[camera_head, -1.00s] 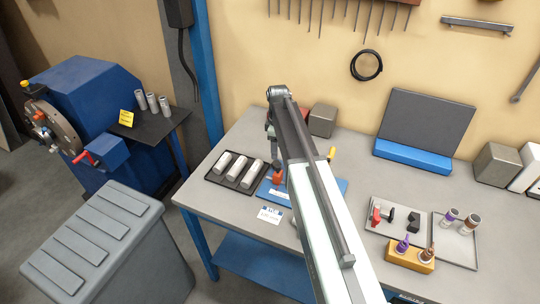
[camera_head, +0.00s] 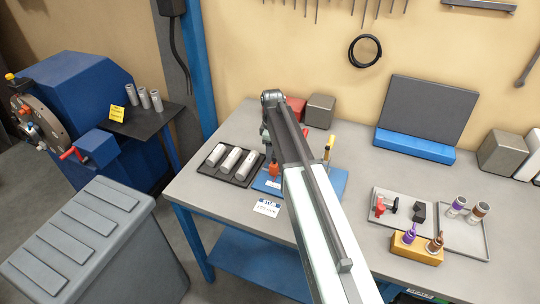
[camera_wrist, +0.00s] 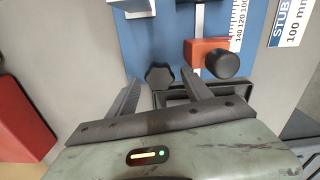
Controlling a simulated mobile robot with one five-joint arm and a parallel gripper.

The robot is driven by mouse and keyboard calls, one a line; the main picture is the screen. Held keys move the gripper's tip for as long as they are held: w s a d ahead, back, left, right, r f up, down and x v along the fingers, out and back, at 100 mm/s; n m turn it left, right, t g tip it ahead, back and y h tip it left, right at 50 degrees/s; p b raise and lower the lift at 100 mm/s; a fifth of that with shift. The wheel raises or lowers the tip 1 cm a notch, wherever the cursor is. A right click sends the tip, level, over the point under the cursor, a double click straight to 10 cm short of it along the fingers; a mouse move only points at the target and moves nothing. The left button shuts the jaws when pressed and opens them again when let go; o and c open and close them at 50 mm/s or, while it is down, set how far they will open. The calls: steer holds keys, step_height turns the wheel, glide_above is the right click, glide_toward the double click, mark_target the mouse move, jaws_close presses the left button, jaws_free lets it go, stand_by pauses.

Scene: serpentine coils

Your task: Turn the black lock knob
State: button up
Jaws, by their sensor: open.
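In the wrist view a black lobed knob (camera_wrist: 159,76) stands between the fingertips of my open gripper (camera_wrist: 160,78), with a visible gap on both sides. A round black knob (camera_wrist: 222,65) sits on a red block (camera_wrist: 203,48) beside a printed scale, to the right of the right finger. Which of the two is the lock knob I cannot tell. Both are over a blue plate (camera_wrist: 150,42). In the head view the blue plate (camera_head: 332,182) lies on the bench, and my arm hides most of it and the knobs.
A light tray (camera_head: 470,240) and an orange holder (camera_head: 420,252) stand at right. In the wrist view a red object (camera_wrist: 20,120) is at the left edge.

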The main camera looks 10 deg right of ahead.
steer(key=c, duration=1.2)
steer(key=shift+a, duration=0.2)
jaws_close()
steer(key=shift+w+d, duration=0.1)
steer(key=shift+d, duration=0.05)
steer(key=shift+r, duration=0.1)
steer(key=shift+m, duration=0.4)
steer(key=m, duration=0.6)
steer(key=shift+w+d+m, duration=0.15)
steer(key=shift+w+m, duration=0.05)
steer(key=shift+m, duration=0.1)
steer(key=m, duration=0.4)
steer(key=shift+d+m, duration=0.1)
steer(key=shift+m, duration=1.9)
